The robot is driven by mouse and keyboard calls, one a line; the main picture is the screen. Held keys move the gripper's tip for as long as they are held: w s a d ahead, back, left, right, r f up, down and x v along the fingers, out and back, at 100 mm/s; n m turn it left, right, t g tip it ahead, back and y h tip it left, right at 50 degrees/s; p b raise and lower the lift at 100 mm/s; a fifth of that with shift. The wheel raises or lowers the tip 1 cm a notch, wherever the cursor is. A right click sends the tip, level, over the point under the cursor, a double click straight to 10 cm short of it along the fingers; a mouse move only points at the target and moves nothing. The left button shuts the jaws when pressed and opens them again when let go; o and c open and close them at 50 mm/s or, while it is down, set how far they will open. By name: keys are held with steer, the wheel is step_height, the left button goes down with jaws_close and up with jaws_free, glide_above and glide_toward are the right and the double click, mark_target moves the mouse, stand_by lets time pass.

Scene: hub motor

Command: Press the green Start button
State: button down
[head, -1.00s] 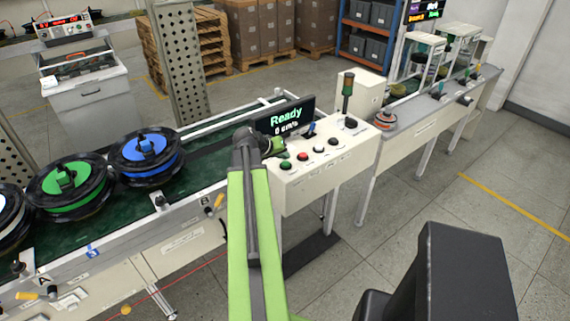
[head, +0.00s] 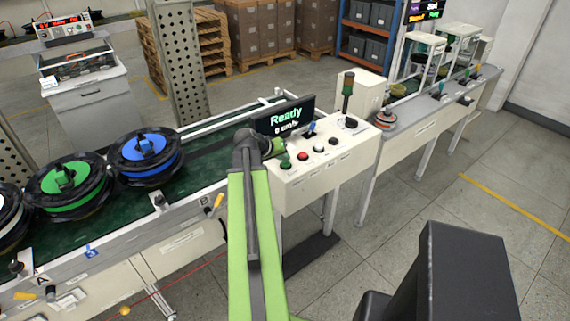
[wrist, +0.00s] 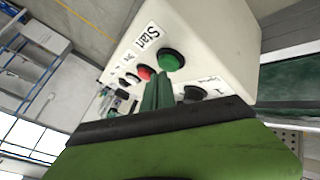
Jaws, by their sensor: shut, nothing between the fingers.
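The green Start button (head: 286,165) sits at the near left end of a white control box (head: 330,165). In the wrist view the green button (wrist: 171,60) is round, in a dark ring, beside a "Start" label (wrist: 147,36). My gripper (wrist: 160,82) is shut and empty, with its narrow green fingers pointing at the box. The fingertips appear just below the green button in that view; I cannot tell whether they touch the box. In the head view my gripper (head: 278,150) is next to the button, partly hidden behind my wrist.
A red button (head: 303,156) is beside the green one, followed by other controls. A screen (head: 283,117) behind them reads "Ready". A conveyor with spools (head: 146,155) is at left. Floor at right is clear.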

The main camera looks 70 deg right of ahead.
mark_target(284, 163)
steer(key=shift+f+b, duration=0.55)
stand_by(0.4)
steer(key=shift+r, duration=0.15)
steer(key=shift+r+p, duration=0.85)
steer(key=shift+p, duration=0.15)
step_height(284, 163, up, 5)
steer(key=p, duration=0.5)
steer(key=shift+r, duration=0.1)
steer(key=shift+w, duration=0.1)
